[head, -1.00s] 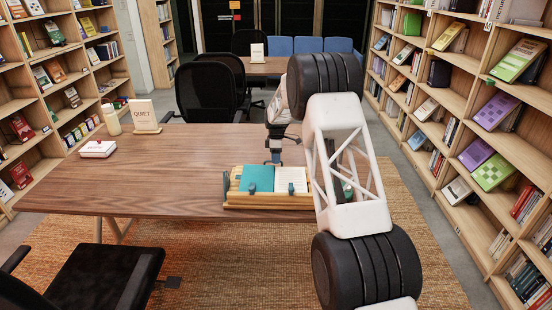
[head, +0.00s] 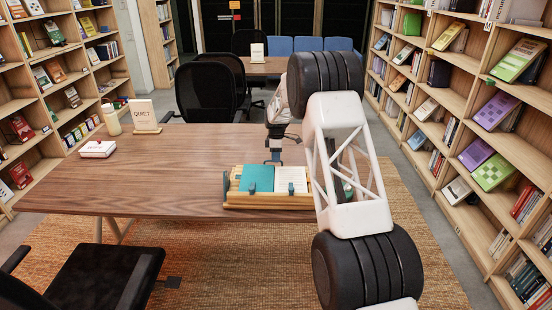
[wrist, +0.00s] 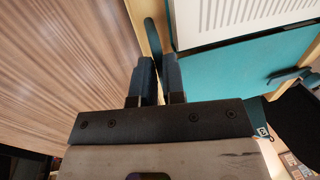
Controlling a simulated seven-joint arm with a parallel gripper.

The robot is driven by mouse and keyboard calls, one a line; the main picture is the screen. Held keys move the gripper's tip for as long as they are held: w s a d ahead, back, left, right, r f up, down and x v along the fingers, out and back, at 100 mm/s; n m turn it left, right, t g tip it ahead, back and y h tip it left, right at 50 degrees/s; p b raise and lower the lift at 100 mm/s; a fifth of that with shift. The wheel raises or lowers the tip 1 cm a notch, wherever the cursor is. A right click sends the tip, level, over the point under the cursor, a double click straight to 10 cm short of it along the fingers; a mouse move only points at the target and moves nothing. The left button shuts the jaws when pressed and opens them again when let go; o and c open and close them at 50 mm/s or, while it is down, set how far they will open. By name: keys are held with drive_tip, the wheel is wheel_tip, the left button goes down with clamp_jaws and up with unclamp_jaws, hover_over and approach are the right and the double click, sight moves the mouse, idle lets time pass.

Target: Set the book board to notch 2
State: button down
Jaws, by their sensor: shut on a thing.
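The book board (head: 268,206) is a light wooden stand near the table's front edge in the head view. My gripper (head: 274,160) is at the board's back edge. In the wrist view my gripper's fingers (wrist: 157,75) are close together around a narrow dark teal piece (wrist: 151,35) beside the wooden edge. The fingers hide most of the contact. The notches cannot be made out.
The wooden table (head: 170,170) is clear left of the board. A white boxed item (head: 98,149), a QUIET sign (head: 143,113) and a pale bottle (head: 112,120) stand at its far left. A black chair (head: 95,278) is in front. Bookshelves line both sides.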

drive_tip(key=s+r+t, duration=0.6)
drive_tip(key=s+r, duration=0.3)
drive_tip(key=r, duration=0.3)
drive_tip(key=shift+r, duration=0.3)
idle(0.7)
drive_tip(key=shift+s+f, duration=0.1)
drive_tip(key=shift+s, duration=0.1)
drive_tip(key=c, duration=1.2)
unclamp_jaws()
drive_tip(key=shift+w, duration=0.1)
drive_tip(key=shift+r, duration=0.25)
drive_tip(key=v, duration=0.7)
drive_tip(key=shift+s+r, duration=0.2)
drive_tip(key=shift+s, duration=0.05)
